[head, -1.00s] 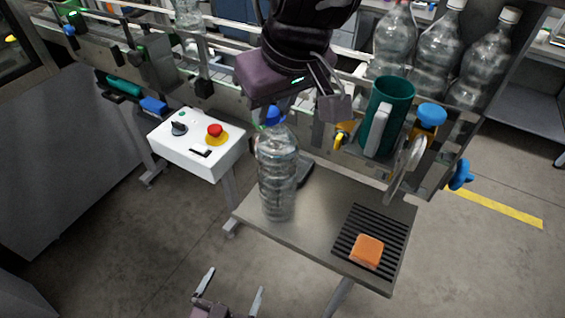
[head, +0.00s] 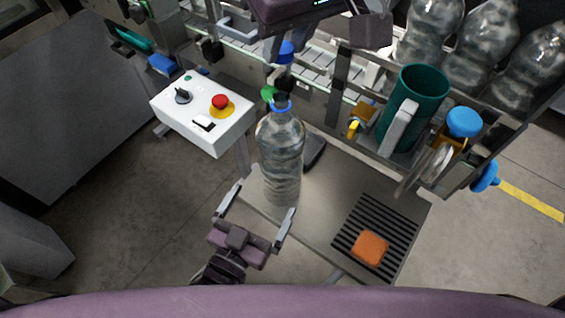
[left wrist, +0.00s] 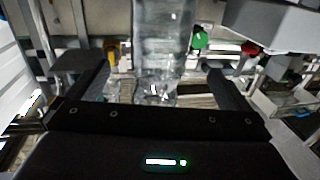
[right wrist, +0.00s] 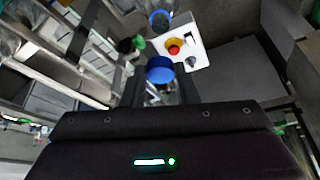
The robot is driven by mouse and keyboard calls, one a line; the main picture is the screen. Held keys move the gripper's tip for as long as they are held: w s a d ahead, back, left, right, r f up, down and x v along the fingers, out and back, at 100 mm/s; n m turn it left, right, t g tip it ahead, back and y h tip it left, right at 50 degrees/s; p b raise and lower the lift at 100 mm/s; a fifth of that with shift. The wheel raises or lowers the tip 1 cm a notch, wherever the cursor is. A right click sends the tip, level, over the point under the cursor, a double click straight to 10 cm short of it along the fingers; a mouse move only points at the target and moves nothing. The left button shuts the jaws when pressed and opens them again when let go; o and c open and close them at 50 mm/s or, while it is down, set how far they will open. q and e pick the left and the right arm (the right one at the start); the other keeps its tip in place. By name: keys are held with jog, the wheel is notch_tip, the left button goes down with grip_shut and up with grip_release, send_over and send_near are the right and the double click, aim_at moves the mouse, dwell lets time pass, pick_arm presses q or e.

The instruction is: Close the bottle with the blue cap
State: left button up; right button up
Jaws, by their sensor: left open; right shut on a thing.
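The clear bottle (head: 281,155) stands upright on the small grey table, with a blue ring (head: 281,104) around its open neck. My right gripper (head: 283,45) is shut on the blue cap (head: 286,54), which appears above and apart from the neck. The cap (right wrist: 160,69) also shows between the fingers in the right wrist view, with the bottle's neck ring (right wrist: 160,20) beyond it. My left gripper (head: 266,198) is open and empty just in front of the bottle's lower part. In the left wrist view the bottle (left wrist: 162,40) lies between the spread fingers, with no visible contact.
An orange block (head: 370,248) sits on the black slotted grate (head: 345,242) at the table's right. A green mug (head: 415,95) and a blue knob (head: 464,122) are to the right. A white control box (head: 190,125) with a red button stands left. Several clear bottles stand at the back right.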

jog(key=shift+s+r, duration=0.1)
jog(key=shift+s, duration=0.05)
pick_arm(q)
jog(key=x, duration=0.9)
jog(key=shift+w+d, duration=0.15)
pick_arm(e)
jog(key=shift+a, duration=0.1)
jog(key=shift+s, duration=0.1)
pick_arm(q)
jog(key=shift+c, duration=0.4)
jog(key=c, duration=1.3)
jog(key=shift+o, duration=0.2)
pick_arm(e)
send_over(281, 97)
jog(key=s, duration=0.1)
jog(key=shift+d+f, duration=0.15)
jog(key=shift+f, duration=1.1)
jog(key=shift+d+f, duration=0.15)
jog(key=shift+f, duration=1.1)
jog(key=shift+f, duration=0.1)
jog(key=shift+f, duration=0.8)
jog(key=shift+f, duration=0.55)
